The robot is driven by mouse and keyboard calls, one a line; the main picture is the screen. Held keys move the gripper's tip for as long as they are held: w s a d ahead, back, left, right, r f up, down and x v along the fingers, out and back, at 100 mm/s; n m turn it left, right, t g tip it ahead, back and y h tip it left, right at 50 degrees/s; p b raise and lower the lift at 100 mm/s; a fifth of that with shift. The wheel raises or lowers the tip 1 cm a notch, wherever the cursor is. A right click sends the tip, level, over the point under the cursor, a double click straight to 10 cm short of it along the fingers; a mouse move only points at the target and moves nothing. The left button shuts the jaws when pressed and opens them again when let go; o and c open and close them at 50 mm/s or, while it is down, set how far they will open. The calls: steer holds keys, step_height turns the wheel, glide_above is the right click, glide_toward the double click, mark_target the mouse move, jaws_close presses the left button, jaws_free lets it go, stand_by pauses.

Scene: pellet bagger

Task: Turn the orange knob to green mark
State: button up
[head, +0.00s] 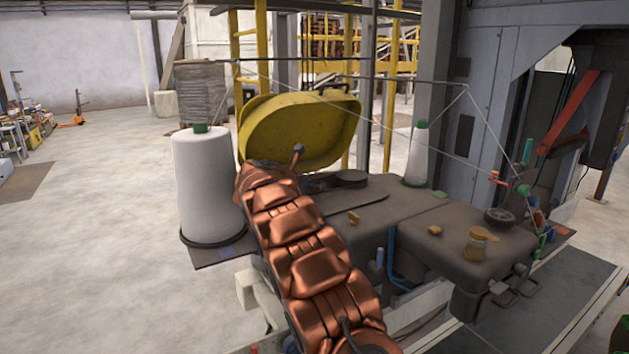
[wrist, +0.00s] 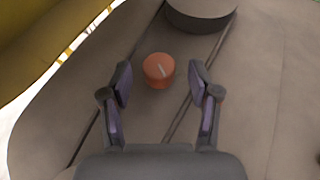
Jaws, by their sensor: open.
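The orange knob (wrist: 158,71) is a short round cap with a pale line across its top, slanting from upper left to lower right. It stands on the brown-grey machine top. In the wrist view my gripper (wrist: 160,83) is open, one finger on each side of the knob in the picture. The left finger appears closer to the knob than the right, and gaps show on both sides. I cannot tell how far the fingertips are above the machine top. No green mark is discernible around the knob. In the head view my arm hides the knob and gripper.
A dark round part (wrist: 201,12) stands just beyond the knob. The raised yellow cover (head: 300,130) is behind my arm. A large white thread cone (head: 205,185) stands left of it, and a smaller cone (head: 417,155) stands to the right. Thin threads run overhead.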

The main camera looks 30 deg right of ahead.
steer(key=shift+x, duration=0.8)
steer(key=shift+w+d+f+p, duration=0.15)
steer(key=shift+w+d+p, duration=0.05)
steer(key=shift+d+p, duration=0.25)
steer(key=c, duration=1.2)
